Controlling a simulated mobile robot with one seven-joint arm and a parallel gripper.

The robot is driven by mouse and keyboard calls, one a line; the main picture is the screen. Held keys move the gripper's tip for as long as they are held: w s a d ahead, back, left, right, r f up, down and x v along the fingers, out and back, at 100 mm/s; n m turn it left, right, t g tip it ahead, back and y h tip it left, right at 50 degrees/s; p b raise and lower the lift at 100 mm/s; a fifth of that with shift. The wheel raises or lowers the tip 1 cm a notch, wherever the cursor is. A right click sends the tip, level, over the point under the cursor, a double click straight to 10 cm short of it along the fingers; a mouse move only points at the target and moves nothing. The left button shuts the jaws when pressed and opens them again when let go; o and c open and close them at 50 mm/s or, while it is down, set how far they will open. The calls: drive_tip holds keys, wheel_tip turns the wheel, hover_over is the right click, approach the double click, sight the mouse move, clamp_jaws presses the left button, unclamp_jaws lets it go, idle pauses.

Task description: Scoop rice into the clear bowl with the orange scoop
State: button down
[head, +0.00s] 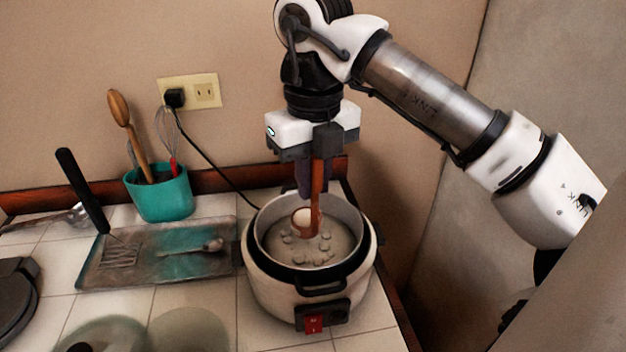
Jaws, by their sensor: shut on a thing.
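My gripper (311,178) points straight down above the rice cooker (260,278) and is shut on the orange scoop (317,190). The scoop's handle is upright, and its cup hangs inside the open cooker's pot. Something whitish, like rice, shows in the cup. Pale lumps of rice (322,248) lie in the pot below. I cannot tell whether the cup touches the rice. A clear round glass thing (192,332), probably the clear bowl, is cut by the bottom edge. No contents are clear in it.
Another clear glass piece with a dark knob (80,347), perhaps a lid, is beside it. A metal tray (150,272) holds utensils left of the cooker. A teal utensil pot (160,196) stands behind. The cooker's cord runs to a wall outlet (204,92). A dark appliance is at far left.

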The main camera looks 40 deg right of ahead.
wheel_tip(320, 180, up, 4)
drive_tip(key=shift+s+r+p, duration=0.1)
drive_tip(key=shift+r+p, duration=0.05)
drive_tip(key=shift+p, duration=1.1)
drive_tip(key=shift+s+r+p, duration=0.15)
drive_tip(key=shift+r+p, duration=0.5)
drive_tip(key=shift+r, duration=0.3)
drive_tip(key=shift+s+r+p, duration=0.15)
drive_tip(key=shift+r+p, duration=0.45)
drive_tip(key=shift+r, duration=0.35)
